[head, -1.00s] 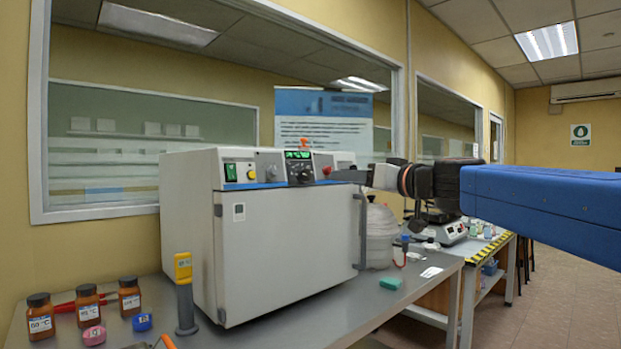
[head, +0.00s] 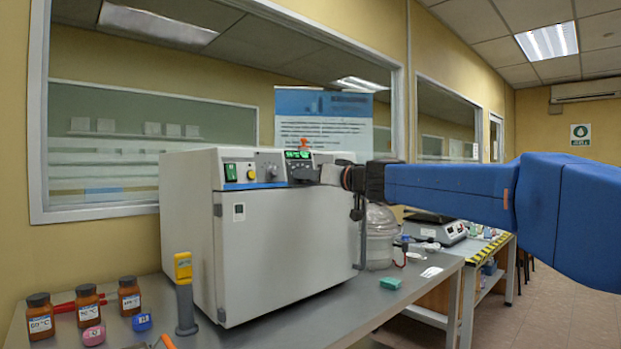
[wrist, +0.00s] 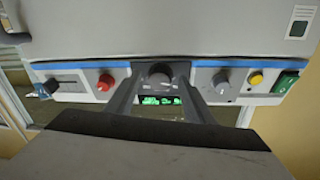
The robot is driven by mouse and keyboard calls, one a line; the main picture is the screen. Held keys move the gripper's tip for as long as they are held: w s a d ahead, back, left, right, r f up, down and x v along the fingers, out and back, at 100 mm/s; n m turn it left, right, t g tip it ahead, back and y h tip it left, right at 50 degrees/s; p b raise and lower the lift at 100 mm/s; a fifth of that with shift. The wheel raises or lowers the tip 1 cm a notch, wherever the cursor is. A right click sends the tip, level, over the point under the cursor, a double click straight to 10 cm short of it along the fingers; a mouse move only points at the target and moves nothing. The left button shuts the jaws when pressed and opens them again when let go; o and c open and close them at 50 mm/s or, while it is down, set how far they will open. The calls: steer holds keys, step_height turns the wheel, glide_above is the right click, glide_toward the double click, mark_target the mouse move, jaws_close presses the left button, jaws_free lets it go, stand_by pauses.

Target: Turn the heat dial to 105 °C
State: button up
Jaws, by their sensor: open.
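The heat dial is a black round knob (wrist: 160,74) on the dark panel section of the white oven (head: 285,255). The wrist view shows the panel upside down. A green lit display (wrist: 160,100) lies beside the dial; its digits are too blurred to read. My gripper (wrist: 160,80) is open, with one dark finger on each side of the dial. I cannot tell whether the fingers touch it.
On the panel are a red button (wrist: 105,82), a grey knob (wrist: 222,82), a yellow button (wrist: 256,78) and a green switch (wrist: 286,82). Brown bottles (head: 88,303) and a yellow-topped tool (head: 184,290) stand on the bench at left.

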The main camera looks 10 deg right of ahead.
steer(key=shift+w+a, duration=0.2)
steer(key=shift+w, duration=0.1)
steer(key=c, duration=1)
steer(key=shift+c, duration=0.2)
steer(key=shift+m, duration=0.3)
steer(key=m+g+h, duration=0.1)
steer(key=m, duration=0.6)
steer(key=m+g+h, duration=0.1)
steer(key=m, duration=0.7)
steer(key=r+m+g+h, duration=0.1)
steer(key=m, duration=0.7)
steer(key=shift+w+a, duration=0.1)
steer(key=shift+a, duration=0.05)
steer(key=shift+m+g, duration=0.3)
